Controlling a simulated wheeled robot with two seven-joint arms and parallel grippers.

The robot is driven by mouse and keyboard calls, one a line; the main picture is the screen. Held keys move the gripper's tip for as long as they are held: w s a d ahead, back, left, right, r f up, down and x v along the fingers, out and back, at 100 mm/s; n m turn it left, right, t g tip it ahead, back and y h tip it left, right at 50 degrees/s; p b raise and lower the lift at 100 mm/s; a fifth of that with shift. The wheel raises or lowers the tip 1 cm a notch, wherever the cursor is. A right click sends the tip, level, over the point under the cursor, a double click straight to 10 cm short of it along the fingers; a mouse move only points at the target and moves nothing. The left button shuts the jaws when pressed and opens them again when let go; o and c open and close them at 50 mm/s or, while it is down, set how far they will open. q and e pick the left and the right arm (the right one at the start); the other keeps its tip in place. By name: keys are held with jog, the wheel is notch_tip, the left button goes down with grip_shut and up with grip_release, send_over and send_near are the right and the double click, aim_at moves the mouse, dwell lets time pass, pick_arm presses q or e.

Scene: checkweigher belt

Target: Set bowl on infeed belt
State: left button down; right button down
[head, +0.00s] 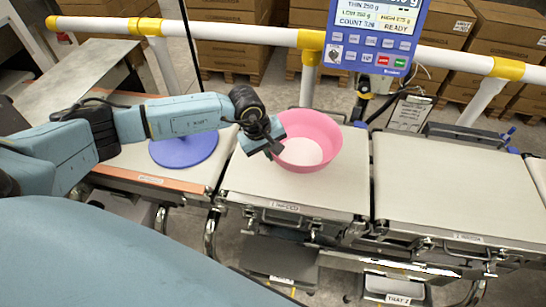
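A pink bowl (318,138) is upright at the back of the middle belt section (300,193). A label on that section's front edge is too small to read with certainty. My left gripper (270,148) is at the bowl's left rim, with its dark fingertips over the rim. Whether the fingers pinch the rim or stand apart from it cannot be made out. The bowl's underside is hidden, so its contact with the belt is not clearly shown. My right gripper is not in view.
A blue round disc (184,148) lies on the left table. Another belt section (455,185) to the right is empty. A display (375,35) stands behind the belts, near a white and yellow rail (230,35). A clipboard (410,113) is behind the belts.

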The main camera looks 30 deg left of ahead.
pick_arm(q)
notch_tip(320, 180, down, 3)
jog(key=shift+r, duration=0.2)
jog(key=shift+f, duration=0.3)
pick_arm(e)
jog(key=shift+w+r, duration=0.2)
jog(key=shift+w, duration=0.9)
pick_arm(q)
jog(key=shift+f, duration=0.1)
jog(key=c, duration=2.1)
grip_release()
jog(key=o, duration=0.4)
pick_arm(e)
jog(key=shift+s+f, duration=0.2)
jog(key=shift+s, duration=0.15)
